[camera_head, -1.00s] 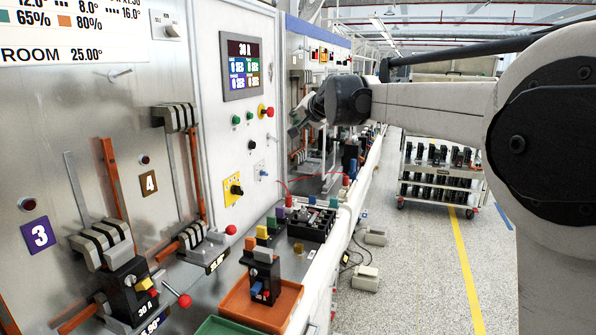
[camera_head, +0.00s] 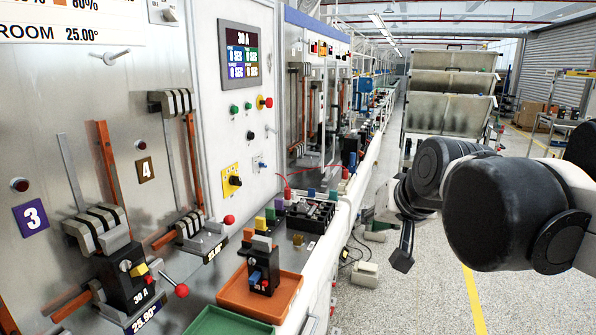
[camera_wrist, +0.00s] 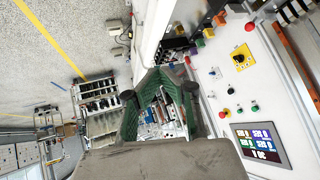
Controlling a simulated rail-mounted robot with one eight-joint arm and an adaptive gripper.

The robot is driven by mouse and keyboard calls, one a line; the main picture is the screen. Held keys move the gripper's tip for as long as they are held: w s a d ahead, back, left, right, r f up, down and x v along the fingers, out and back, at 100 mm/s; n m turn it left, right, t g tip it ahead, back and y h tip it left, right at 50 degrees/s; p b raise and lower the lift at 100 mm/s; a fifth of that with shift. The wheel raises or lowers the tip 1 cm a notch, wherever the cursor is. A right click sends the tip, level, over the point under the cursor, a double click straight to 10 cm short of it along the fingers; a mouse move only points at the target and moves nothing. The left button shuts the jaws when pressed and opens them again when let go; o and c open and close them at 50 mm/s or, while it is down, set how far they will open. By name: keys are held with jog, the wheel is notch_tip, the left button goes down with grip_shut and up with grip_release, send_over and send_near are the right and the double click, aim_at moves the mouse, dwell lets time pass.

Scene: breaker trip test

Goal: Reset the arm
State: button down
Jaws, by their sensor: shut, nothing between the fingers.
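My gripper (camera_head: 403,258) hangs over the aisle on the right of the head view, with its fingers pointing down. It is apart from the bench and panel on the left. In the wrist view the green-lined fingers of my gripper (camera_wrist: 162,72) come together at their tips, with nothing held between them. In the head view a black breaker (camera_head: 262,272) stands in an orange tray (camera_head: 229,296) on the bench, away from my gripper. Another black breaker (camera_head: 127,284) sits at station 3 below grey clamps (camera_head: 97,230).
The test panel has a lit display (camera_head: 239,56) reading 30 A; it also shows in the wrist view (camera_wrist: 261,145). A green tray (camera_head: 226,322) is at the bench front. A rack (camera_head: 450,85) stands down the aisle. Grey boxes (camera_head: 364,273) lie on the floor beside the bench.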

jog(key=s+d+f+g+h, duration=0.1)
jog(key=s+d+f, duration=0.1)
jog(key=s+f, duration=0.5)
jog(key=s+d+f+h+b, duration=0.1)
jog(key=s+d+f, duration=0.2)
jog(key=s+f, duration=0.4)
jog(key=shift+s+d+f+n+g, duration=0.2)
jog(key=shift+s+f+n+g, duration=0.15)
jog(key=shift+s, duration=0.9)
